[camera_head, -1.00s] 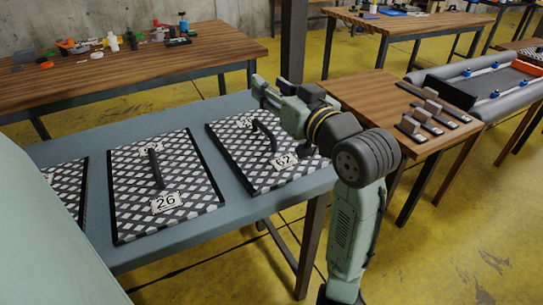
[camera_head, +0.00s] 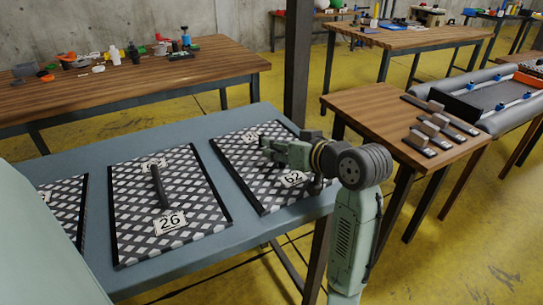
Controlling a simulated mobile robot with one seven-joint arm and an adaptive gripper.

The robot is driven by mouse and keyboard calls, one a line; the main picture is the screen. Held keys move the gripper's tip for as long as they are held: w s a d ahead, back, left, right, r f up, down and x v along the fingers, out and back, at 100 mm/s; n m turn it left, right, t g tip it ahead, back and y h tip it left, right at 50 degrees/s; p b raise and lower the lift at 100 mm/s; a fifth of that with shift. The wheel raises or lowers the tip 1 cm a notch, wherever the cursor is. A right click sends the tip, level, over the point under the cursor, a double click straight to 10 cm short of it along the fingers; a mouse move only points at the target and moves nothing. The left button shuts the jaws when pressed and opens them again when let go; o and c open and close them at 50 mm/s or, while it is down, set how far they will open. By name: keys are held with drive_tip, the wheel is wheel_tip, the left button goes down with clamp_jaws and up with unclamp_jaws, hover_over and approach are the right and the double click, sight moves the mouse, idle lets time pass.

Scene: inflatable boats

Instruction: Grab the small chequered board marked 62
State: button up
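The chequered board marked 62 (camera_head: 246,168) lies flat at the right end of a blue-grey table (camera_head: 85,155). It has dark side edges and white 62 labels. My gripper (camera_head: 263,144) is low over this board, beyond the near 62 label, reaching in from the right. The board's dark handle, plain to see a second ago, is now hidden behind my gripper and wrist. I cannot tell whether the fingers touch the handle or whether they are open or shut.
A similar board marked 26 (camera_head: 135,210), with an upright-looking dark handle, lies to the left, and a third board (camera_head: 65,205) is partly cut off. A wooden table (camera_head: 385,120) with small blocks stands at right. A dark post (camera_head: 297,60) rises behind the blue-grey table.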

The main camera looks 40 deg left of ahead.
drive_tip(key=shift+x, duration=1.2)
clamp_jaws()
drive_tip(key=shift+r, duration=0.15)
